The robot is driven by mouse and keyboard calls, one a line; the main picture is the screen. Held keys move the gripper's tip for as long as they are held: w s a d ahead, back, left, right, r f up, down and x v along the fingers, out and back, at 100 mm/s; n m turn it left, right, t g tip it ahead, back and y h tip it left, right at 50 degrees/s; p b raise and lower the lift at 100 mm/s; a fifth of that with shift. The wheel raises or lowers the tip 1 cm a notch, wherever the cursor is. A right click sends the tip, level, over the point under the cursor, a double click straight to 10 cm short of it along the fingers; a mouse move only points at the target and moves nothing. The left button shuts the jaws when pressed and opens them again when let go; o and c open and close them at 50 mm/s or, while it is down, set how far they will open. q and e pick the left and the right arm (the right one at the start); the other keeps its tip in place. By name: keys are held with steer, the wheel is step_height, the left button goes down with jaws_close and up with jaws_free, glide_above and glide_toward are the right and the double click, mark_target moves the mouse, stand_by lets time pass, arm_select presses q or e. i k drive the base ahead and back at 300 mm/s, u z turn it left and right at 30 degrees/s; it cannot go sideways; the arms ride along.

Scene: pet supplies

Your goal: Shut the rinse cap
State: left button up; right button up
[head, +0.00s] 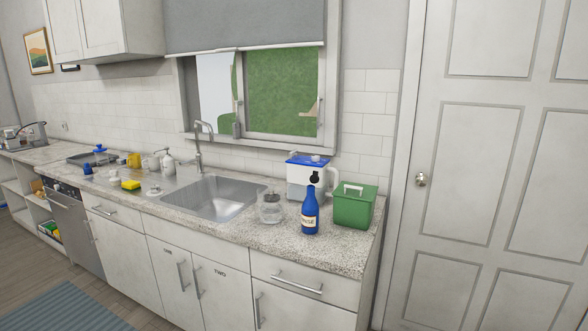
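A blue bottle (310,218) with a cream label that seems to read "RINSE" stands upright on the speckled counter, right of the sink. Its black cap (314,178) shows as a rounded disc at the top of the neck. It looks tipped up, but it is too small to tell surely how far open it stands. Neither of my grippers is in view.
A green lidded box (353,207) stands close right of the bottle. A white container with a blue lid (307,161) is behind it, and a glass jar (270,207) is to its left. The sink (215,199) lies further left. Counter in front of the bottle is clear.

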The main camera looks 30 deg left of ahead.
mark_target(314, 178)
steer(key=u, duration=0.55)
steer(key=i, duration=0.5)
steer(key=u, duration=0.6)
